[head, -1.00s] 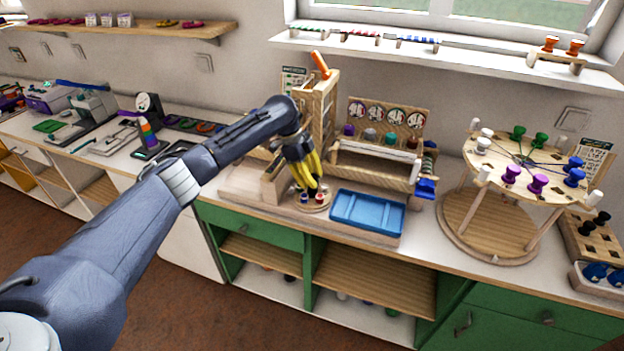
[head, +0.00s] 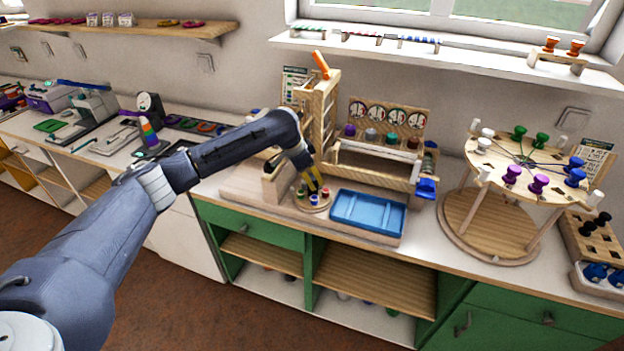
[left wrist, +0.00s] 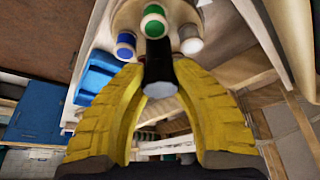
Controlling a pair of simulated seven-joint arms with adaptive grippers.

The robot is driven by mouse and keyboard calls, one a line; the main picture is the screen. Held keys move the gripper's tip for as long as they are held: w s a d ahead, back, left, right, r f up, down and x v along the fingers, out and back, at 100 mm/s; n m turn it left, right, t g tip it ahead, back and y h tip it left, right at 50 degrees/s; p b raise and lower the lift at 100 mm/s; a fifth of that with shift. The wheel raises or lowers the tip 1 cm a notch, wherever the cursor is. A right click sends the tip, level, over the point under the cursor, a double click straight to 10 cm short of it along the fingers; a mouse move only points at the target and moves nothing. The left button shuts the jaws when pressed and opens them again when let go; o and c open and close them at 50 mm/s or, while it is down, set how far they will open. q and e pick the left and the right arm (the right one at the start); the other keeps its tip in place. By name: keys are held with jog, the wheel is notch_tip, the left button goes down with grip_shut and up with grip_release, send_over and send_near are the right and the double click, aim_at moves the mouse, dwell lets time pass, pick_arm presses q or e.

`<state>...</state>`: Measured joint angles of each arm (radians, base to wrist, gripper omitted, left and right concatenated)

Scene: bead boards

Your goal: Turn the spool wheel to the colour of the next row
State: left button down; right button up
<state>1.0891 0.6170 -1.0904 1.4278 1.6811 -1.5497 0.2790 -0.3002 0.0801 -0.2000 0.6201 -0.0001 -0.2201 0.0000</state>
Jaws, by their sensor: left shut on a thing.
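The spool wheel (head: 313,208) is a small round wooden disc on the bench, left of the blue tray. It carries small coloured spools: a blue spool (head: 314,199) at the front, a green one (head: 300,193) at the left and a red one (head: 325,192) at the right. My left gripper (head: 313,188) points down over the disc's middle. In the left wrist view its yellow fingers are shut on the dark central knob (left wrist: 158,58), with blue (left wrist: 125,46), green (left wrist: 153,22) and white (left wrist: 191,40) spools around it. My right gripper is not in view.
The blue tray (head: 368,214) lies close to the wheel's right. A wooden frame with an orange handle (head: 321,64) stands just behind. A rack with several round dials (head: 388,118) is at the back. A round wooden stand (head: 488,222) with coloured pegs stands farther right.

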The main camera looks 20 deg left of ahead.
pick_arm(q)
jog(key=n, duration=0.1)
jog(key=n+t+y, duration=0.1)
jog(key=n, duration=0.2)
jog(key=shift+w+d+r+n, duration=0.1)
jog(key=shift+d+r+n, duration=0.1)
jog(key=shift+d+n, duration=0.15)
jog(key=shift+a+n+y, duration=0.1)
jog(key=shift+n+y, duration=0.2)
jog(key=shift+n, duration=0.05)
jog(key=c, duration=1.1)
grip_release()
jog(key=shift+w, duration=0.1)
jog(key=shift+c, duration=0.2)
jog(key=shift+o, duration=1.1)
jog(key=shift+f, duration=0.15)
jog(key=shift+a, duration=0.1)
jog(key=shift+s+a+r, duration=0.15)
jog(key=shift+s+r, duration=0.1)
jog(key=shift+r, duration=0.25)
jog(key=v, duration=1.1)
jog(key=shift+s, duration=0.2)
